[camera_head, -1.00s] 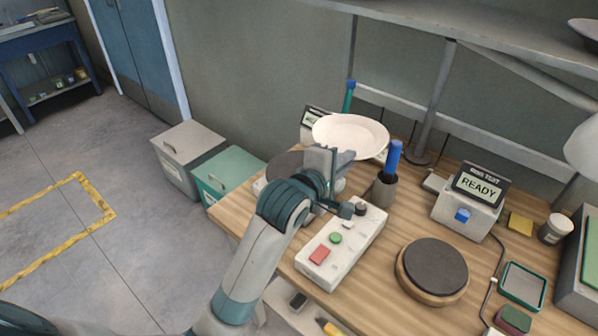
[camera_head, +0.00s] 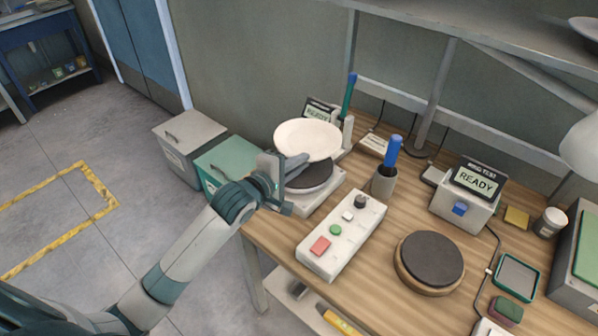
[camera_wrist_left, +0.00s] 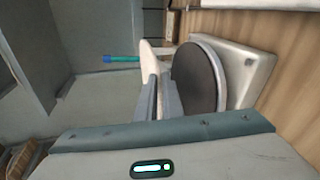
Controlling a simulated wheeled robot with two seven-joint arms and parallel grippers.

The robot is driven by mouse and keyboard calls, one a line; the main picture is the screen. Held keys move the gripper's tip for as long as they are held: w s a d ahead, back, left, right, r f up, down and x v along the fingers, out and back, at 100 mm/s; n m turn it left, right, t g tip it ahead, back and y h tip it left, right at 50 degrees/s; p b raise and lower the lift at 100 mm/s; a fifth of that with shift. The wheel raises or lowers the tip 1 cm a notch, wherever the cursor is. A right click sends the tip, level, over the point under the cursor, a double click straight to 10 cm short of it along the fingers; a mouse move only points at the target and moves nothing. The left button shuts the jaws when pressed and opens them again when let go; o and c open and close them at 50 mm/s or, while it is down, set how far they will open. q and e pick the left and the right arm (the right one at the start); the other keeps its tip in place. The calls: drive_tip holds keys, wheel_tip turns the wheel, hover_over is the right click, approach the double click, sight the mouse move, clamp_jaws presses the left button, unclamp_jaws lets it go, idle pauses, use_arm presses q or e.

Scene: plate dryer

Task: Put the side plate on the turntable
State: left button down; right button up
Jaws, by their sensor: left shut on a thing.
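The side plate (camera_head: 308,139) is white and round. My left gripper (camera_head: 288,163) is shut on its near edge and holds it above the turntable. In the left wrist view the plate (camera_wrist_left: 147,62) is seen nearly edge-on between the fingers (camera_wrist_left: 158,98). The turntable (camera_head: 312,178) is a dark round disc on a pale base at the bench's left back. In the left wrist view the dark disc (camera_wrist_left: 197,78) is beside the plate, with a gap that I cannot judge well. My right gripper is not in view.
A control box (camera_head: 341,235) with red and green buttons stands in front of the turntable. A cup with a blue-handled tool (camera_head: 384,182) is to its right. A dark round pad on wood (camera_head: 431,259) and a READY unit (camera_head: 466,208) are further right. A green-handled tool (camera_head: 348,98) stands behind.

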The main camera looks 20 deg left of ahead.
sight(299, 185)
use_arm(q)
drive_tip(key=shift+a, duration=0.1)
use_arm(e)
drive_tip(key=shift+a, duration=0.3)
use_arm(q)
drive_tip(key=shift+f, duration=0.15)
wheel_tip(299, 185, down, 3)
drive_tip(key=shift+f+p, duration=0.2)
drive_tip(key=shift+p, duration=0.4)
drive_tip(key=shift+f, duration=0.2)
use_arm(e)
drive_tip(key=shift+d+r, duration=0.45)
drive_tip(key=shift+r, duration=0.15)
use_arm(q)
drive_tip(key=shift+f, duration=0.1)
drive_tip(key=c, duration=2.2)
unclamp_jaws()
drive_tip(key=shift+s, duration=0.15)
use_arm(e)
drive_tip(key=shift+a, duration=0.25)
